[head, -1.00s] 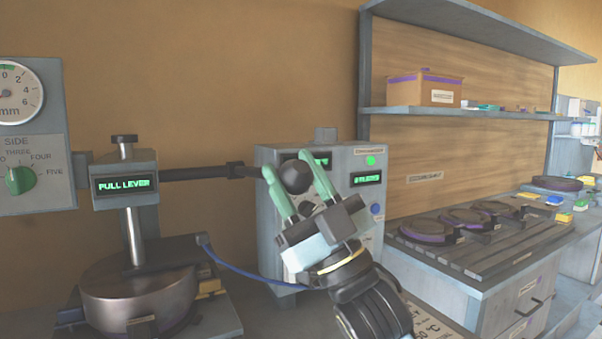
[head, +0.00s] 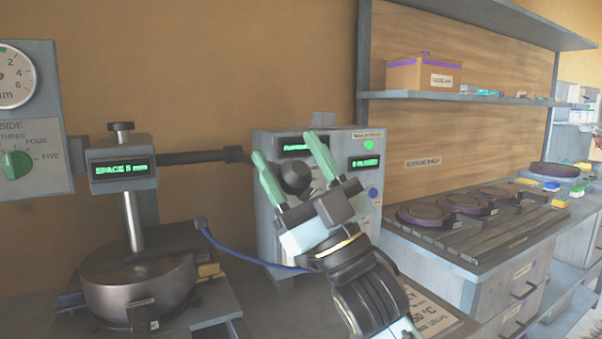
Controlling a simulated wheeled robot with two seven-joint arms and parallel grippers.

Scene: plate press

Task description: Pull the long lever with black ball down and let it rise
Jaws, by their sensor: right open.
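The long lever (head: 195,157) runs almost level to the right from the press head (head: 122,158), whose display reads "SPACE 5 mm". Its black ball (head: 294,178) is at the right end. My right gripper (head: 285,146) is open, with its green fingers spread on either side of the ball. The ball looks clear of both fingers, though depth is hard to judge. A round metal pan (head: 138,285) sits under the press column. My left gripper is not in view.
A grey control box (head: 268,225) with lit displays stands behind my right gripper. A dial panel (head: 35,120) is at the far left. A blue cable (head: 235,258) runs between press and box. A rack with round plates (head: 400,235) is at the right.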

